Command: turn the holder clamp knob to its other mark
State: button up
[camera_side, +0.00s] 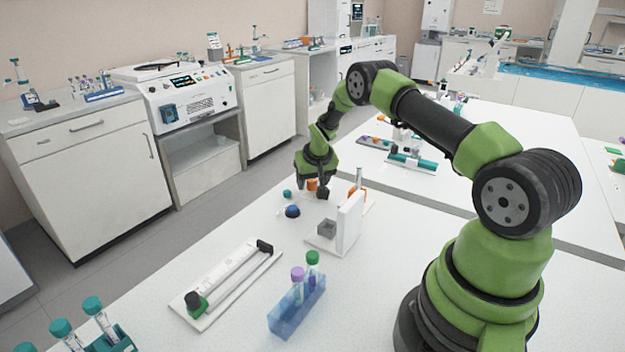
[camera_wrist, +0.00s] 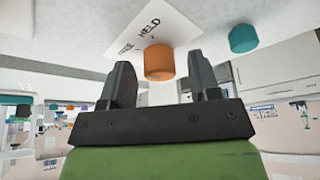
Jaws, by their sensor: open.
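An orange knob (camera_wrist: 159,63) stands at a white card (camera_wrist: 140,32) in the wrist view. The card reads HELD, with a second word I cannot read clearly and a dark mark between. My gripper (camera_wrist: 162,78) is open, its two dark fingers on either side of the knob's place in the picture; I cannot tell whether they touch it. In the side view the orange knob (camera_side: 312,185) shows just below my gripper (camera_side: 318,190), partly hidden by it. Behind the white upright panel (camera_side: 350,222) is a thin upright tube (camera_side: 359,178) with an orange part.
A teal knob (camera_wrist: 243,38) sits beside the card. A blue dome (camera_side: 292,211) is in front of it. A grey block (camera_side: 327,229) stands by the panel. A tube rack (camera_side: 297,306) and a long white track (camera_side: 228,283) lie nearer on the table.

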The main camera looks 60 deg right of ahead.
jog(key=c, duration=0.9)
jog(key=shift+n+t+y, duration=0.3)
jog(key=shift+n+y, duration=0.6)
jog(key=shift+n, duration=1.5)
jog(key=o, duration=0.9)
